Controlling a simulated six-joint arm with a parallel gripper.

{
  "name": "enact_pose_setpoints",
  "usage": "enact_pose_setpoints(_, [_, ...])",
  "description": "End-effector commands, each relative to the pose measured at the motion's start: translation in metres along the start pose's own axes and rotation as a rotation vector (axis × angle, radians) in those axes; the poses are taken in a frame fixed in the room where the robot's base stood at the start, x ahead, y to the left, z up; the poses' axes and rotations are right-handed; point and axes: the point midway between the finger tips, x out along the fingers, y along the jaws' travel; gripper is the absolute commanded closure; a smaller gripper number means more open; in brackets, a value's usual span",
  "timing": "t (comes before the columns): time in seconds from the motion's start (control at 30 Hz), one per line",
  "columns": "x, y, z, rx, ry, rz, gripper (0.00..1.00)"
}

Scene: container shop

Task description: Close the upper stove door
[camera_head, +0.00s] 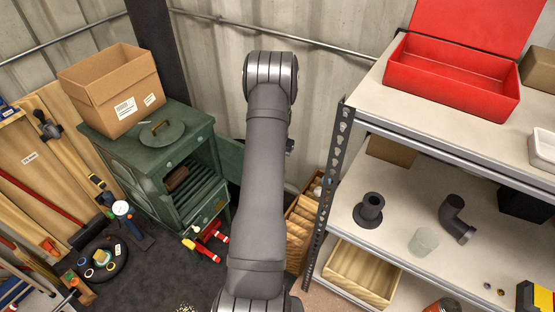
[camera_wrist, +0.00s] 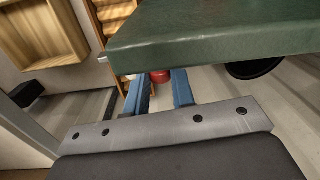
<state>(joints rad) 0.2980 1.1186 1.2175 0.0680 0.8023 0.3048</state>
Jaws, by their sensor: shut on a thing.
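The green stove (camera_head: 150,165) stands at the left in the head view, its upper compartment open with a brown piece inside. The upper stove door (camera_head: 230,156) stands swung open on the stove's right, partly hidden behind my arm. In the wrist view a dark green panel, the upper stove door (camera_wrist: 210,32), spans the top. My gripper (camera_wrist: 160,80) shows there with two blue fingers, a gap between them, reaching behind the panel's lower edge. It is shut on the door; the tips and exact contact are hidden. In the head view my arm hides the gripper.
A cardboard box (camera_head: 112,90) and a round green lid (camera_head: 162,132) sit on the stove. Red-handled tools (camera_head: 206,242) lie on the floor before it. A metal shelf (camera_head: 395,215) stands close on my arm's right, with a wooden crate (camera_head: 300,232) beside it.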

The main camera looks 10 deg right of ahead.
Motion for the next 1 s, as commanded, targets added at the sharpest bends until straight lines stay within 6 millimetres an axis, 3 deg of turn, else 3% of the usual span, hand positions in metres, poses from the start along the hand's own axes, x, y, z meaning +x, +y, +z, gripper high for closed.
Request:
enact_pose_setpoints(0.6, [-0.020,-0.022,-0.002,0.007,-0.067,0.497,1.00])
enact_pose_setpoints(1.0, [-0.025,-0.031,-0.003,0.013,-0.096,0.699,1.00])
